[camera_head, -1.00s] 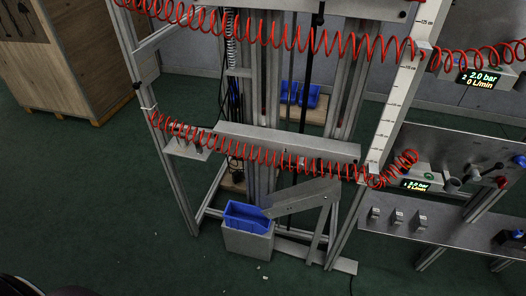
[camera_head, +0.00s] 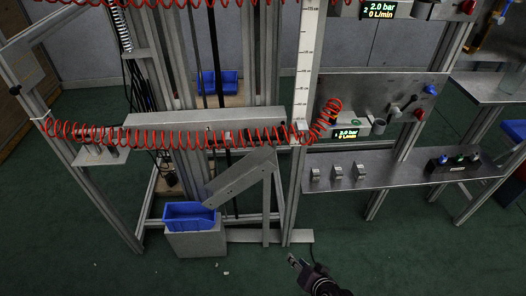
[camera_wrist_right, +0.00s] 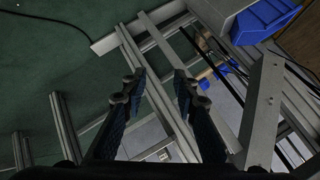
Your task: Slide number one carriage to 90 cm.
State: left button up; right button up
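The lower carriage (camera_head: 245,118) is a grey horizontal beam with a red coiled hose (camera_head: 190,137) along its front. Its right end is beside the upright white scale (camera_head: 305,75), near the lower end of that scale. I cannot read the carriage's exact height or see a number on it. My right gripper (camera_head: 303,263) is low at the front, below and apart from the carriage. In the right wrist view its two black fingers (camera_wrist_right: 159,88) are spread with nothing between them. My left gripper is out of view.
A blue bin (camera_head: 190,214) sits on a grey block below the carriage, beside a slanted metal chute (camera_head: 240,178). Green floor at the front is mostly clear.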

jog(key=w+a+r+m+t+y+b, duration=0.2)
jog(key=w+a+r+m+t+b, duration=0.15)
jog(key=w+r, duration=0.95)
jog(key=m+t+y+b, duration=0.3)
jog(key=m+t+b, duration=0.1)
jog(key=t, duration=0.2)
send_near(265, 138)
jog(key=f+x, duration=0.1)
jog(key=x, duration=0.9)
jog(key=shift+w+r, duration=0.25)
jog(key=shift+w, duration=0.05)
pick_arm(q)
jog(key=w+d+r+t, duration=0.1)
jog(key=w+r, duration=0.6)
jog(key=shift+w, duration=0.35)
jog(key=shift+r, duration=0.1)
pick_arm(e)
grip_shut()
